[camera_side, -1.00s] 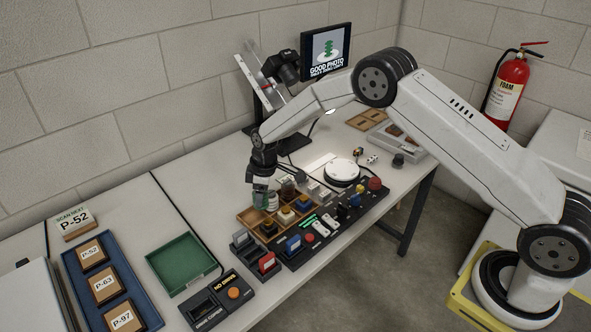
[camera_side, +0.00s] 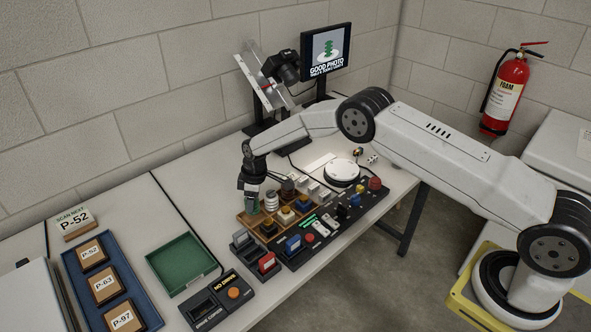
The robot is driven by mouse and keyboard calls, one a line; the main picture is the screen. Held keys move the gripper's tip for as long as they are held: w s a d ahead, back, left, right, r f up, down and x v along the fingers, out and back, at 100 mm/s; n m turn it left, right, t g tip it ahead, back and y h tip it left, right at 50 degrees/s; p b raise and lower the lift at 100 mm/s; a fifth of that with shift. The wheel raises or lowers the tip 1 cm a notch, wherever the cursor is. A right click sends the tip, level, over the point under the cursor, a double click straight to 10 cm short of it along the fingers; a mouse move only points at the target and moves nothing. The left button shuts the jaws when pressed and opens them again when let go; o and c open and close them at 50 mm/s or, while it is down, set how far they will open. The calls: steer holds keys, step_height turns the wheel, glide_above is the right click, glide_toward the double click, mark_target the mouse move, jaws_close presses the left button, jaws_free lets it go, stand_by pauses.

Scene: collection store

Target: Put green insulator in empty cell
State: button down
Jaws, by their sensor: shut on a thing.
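My gripper (camera_side: 249,187) points down over the back left corner of the wooden tray (camera_side: 243,220). It is shut on the green insulator (camera_side: 252,206), a small greenish piece only partly visible below the fingers. The insulator is upright at the tray's back left cell; I cannot tell whether its base touches the cell floor. A white ribbed insulator (camera_side: 272,201) stands just to its right. Other cells hold a dark piece with a yellowish top (camera_side: 268,228), one with a pale yellow top (camera_side: 286,215) and a brown one (camera_side: 288,189).
A green tray (camera_side: 181,264), a black box with an orange button (camera_side: 233,293) and a blue tray (camera_side: 72,275) lie left. A white turntable (camera_side: 342,171) and camera stand (camera_side: 262,112) are behind.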

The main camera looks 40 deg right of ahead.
steer(key=shift+w+f, duration=0.15)
steer(key=shift+f, duration=1.55)
steer(key=shift+f, duration=0.1)
jaws_free()
steer(key=r, duration=0.7)
steer(key=s+d+r, duration=0.1)
steer(key=r, duration=0.3)
steer(key=shift+s+d+r, duration=0.15)
steer(key=shift+r, duration=0.35)
steer(key=shift+r, duration=0.1)
